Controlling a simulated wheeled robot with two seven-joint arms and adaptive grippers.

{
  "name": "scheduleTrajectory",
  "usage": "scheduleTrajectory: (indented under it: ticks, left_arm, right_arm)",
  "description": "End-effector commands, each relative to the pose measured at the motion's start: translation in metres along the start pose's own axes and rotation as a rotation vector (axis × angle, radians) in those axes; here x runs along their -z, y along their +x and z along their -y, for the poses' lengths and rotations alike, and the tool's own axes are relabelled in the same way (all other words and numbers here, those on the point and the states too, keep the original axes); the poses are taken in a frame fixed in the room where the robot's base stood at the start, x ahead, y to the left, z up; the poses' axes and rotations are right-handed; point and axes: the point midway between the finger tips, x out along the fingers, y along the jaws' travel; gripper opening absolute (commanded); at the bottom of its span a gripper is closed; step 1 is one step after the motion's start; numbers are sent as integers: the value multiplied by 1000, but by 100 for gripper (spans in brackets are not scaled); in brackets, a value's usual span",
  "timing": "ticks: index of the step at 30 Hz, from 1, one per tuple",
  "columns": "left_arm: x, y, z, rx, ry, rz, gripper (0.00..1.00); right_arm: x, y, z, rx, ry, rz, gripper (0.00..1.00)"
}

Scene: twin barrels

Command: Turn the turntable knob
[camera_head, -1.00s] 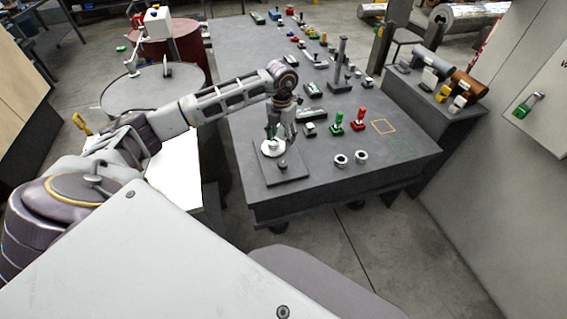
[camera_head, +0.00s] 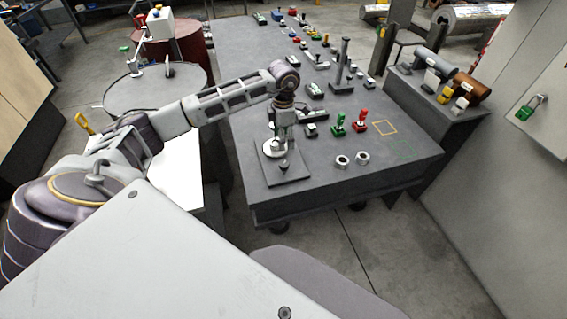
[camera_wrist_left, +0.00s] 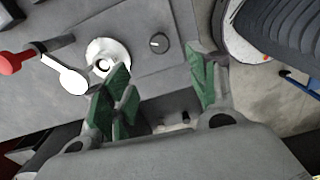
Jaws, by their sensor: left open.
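The turntable is a flat dark plate (camera_head: 296,177) near the front left of the grey bench, with a white disc (camera_head: 269,151) and a small dark knob (camera_head: 284,164) on it. In the left wrist view the white disc (camera_wrist_left: 98,52) and the round knob (camera_wrist_left: 159,43) with a pale pointer mark lie side by side. My left gripper (camera_head: 284,143) points down over the turntable. Its two green-padded fingers (camera_wrist_left: 163,85) are spread apart and empty. The knob shows beyond the gap between them, and no finger visibly touches it. My right gripper is not in view.
Two pale rings (camera_head: 352,159), a green piece (camera_head: 339,124) and a red piece (camera_head: 361,121) stand to the right. A tall dark post (camera_head: 341,65) rises farther back. A red and white part (camera_wrist_left: 45,66) lies beside the disc in the wrist view. The bench's front right is clear.

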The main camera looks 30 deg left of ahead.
Motion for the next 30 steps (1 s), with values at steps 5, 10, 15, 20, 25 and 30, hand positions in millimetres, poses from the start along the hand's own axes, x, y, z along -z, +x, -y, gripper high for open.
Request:
scheduleTrajectory:
  ticks: [5, 10, 15, 20, 25, 30]
  left_arm:
    - [0, 0, 0, 0, -1, 0, 58]
    - [0, 3, 0, 1, -2, 0, 58]
    - [0, 14, 0, 2, -2, -1, 58]
    - [1, 31, 1, 3, -3, -2, 58]
    - [1, 54, 1, 3, -2, -3, 58]
    - [0, 76, 1, 2, -3, -2, 58]
  right_arm:
    - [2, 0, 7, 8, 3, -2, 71]
    - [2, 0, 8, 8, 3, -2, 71]
    - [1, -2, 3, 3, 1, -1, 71]
    - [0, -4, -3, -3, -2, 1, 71]
    - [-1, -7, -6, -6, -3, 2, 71]
    - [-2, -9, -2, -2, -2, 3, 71]
